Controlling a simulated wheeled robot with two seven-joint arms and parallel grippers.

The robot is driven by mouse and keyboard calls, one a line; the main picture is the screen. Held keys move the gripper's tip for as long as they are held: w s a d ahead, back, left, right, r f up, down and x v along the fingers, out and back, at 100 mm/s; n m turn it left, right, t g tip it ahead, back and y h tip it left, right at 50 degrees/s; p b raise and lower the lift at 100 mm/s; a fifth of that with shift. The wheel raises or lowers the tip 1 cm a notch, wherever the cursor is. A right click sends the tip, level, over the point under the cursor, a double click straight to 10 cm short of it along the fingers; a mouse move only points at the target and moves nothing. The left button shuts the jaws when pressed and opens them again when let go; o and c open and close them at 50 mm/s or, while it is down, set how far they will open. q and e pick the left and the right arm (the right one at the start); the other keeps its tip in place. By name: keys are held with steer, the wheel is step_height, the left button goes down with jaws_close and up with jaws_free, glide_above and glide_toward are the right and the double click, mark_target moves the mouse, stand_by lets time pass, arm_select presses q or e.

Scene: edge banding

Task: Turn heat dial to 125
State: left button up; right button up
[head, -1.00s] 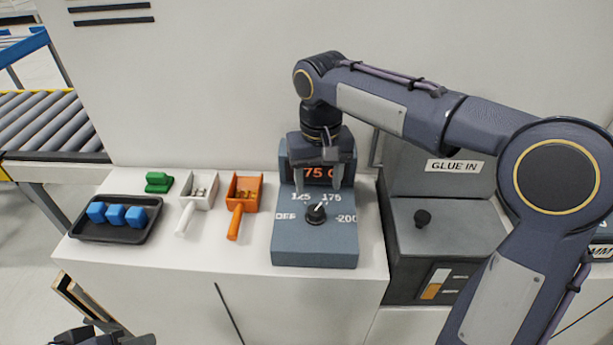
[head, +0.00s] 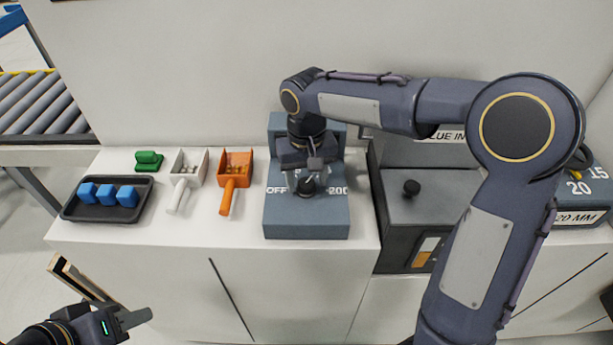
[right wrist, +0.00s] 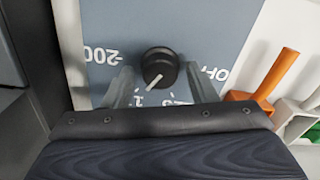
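The heat dial (head: 308,186) is a round black knob with a white pointer line on the blue-grey heater box (head: 305,226). It also shows in the right wrist view (right wrist: 159,66), where its pointer is aimed towards the partly covered numbers. OFF and 200 marks show at its sides. My right gripper (head: 307,184) is over the dial. In the right wrist view its two fingers (right wrist: 158,85) stand apart on either side of the knob, with gaps, not closed on it. The box's display is hidden behind the gripper. My left gripper (head: 140,322) is at the bottom left, away from the dial.
A black tray with blue blocks (head: 126,213), a green piece (head: 148,161), a white scoop (head: 176,201) and an orange scoop (head: 227,199) stand left of the heater. A dark glue machine with a black knob (head: 411,187) stands close on the right.

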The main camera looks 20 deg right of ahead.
steer(key=c, duration=0.8)
steer(key=shift+c, duration=0.2)
steer(key=shift+n, duration=0.4)
steer(key=n+p, duration=0.1)
steer(key=n, duration=0.4)
steer(key=shift+r+n+p, duration=0.1)
steer(key=shift+n+p, duration=0.2)
steer(key=shift+p, duration=0.05)
steer(key=n+p, duration=0.1)
steer(key=n, duration=0.4)
steer(key=shift+n, duration=0.3)
steer(key=o, duration=1)
